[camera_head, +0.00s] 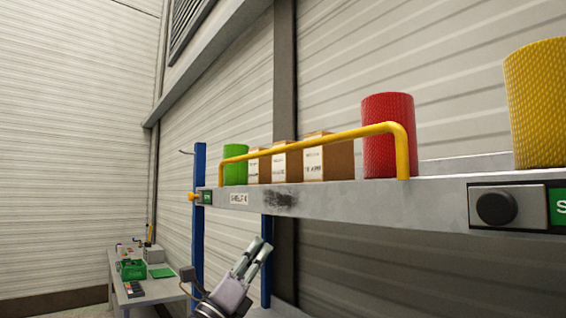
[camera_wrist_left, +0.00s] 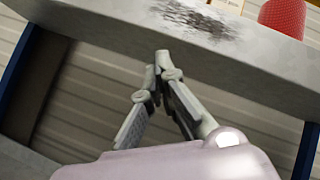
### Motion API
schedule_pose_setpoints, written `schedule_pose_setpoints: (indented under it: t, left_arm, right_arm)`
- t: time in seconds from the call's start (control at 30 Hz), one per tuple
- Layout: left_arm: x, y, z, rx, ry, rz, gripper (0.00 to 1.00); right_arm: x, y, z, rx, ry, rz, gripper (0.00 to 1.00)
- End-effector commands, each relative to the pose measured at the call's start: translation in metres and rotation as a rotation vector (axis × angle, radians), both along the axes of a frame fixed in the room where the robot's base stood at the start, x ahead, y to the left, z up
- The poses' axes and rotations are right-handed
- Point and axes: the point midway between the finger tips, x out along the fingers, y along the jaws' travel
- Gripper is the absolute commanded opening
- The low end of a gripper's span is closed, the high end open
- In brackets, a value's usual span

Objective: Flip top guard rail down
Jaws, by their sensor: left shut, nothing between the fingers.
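The yellow guard rail (camera_head: 318,140) stands upright along the front edge of the grey shelf (camera_head: 340,205), in front of several boxes and rolls. My left gripper (camera_head: 262,243) is below the shelf's front beam, apart from the rail. In the left wrist view my left gripper (camera_wrist_left: 160,62) has its fingertips together with nothing between them, just under the beam (camera_wrist_left: 270,60) with its dark scuffed patch. The rail is not clearly seen in the left wrist view. My right gripper is not in view.
Behind the rail stand a green roll (camera_head: 235,164), cardboard boxes (camera_head: 336,158) and a red roll (camera_head: 388,135). A yellow roll (camera_head: 537,105) is at right, above a black knob (camera_head: 496,208). A blue post (camera_head: 199,225) and a workbench (camera_head: 150,290) are at left.

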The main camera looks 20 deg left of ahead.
Motion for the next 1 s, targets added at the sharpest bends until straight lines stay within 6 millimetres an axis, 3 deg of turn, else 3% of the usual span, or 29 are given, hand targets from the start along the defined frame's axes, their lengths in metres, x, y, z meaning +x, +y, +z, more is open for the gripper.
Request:
schedule_pose_setpoints:
  t: [0.03,0.1,0.23,0.37,0.73,1.0]
  left_arm:
    - [-0.007,0.001,0.036,0.107,-0.077,0.035,0.0]
    - [-0.016,0.0,0.068,0.231,-0.154,0.076,0.0]
    - [-0.027,0.0,0.103,0.382,-0.241,0.135,0.0]
    - [-0.031,0.001,0.115,0.442,-0.273,0.16,0.0]
    - [-0.032,0.0,0.117,0.444,-0.275,0.16,0.0]
    - [-0.028,-0.007,0.135,0.444,-0.274,0.162,0.0]
  right_arm:
    - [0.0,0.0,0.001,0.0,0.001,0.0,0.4]
    - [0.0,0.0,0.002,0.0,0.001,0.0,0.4]
    - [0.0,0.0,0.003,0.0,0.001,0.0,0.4]
    - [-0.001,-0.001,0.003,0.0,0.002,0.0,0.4]
    - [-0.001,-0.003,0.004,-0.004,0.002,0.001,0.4]
    - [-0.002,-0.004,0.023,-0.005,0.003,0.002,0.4]
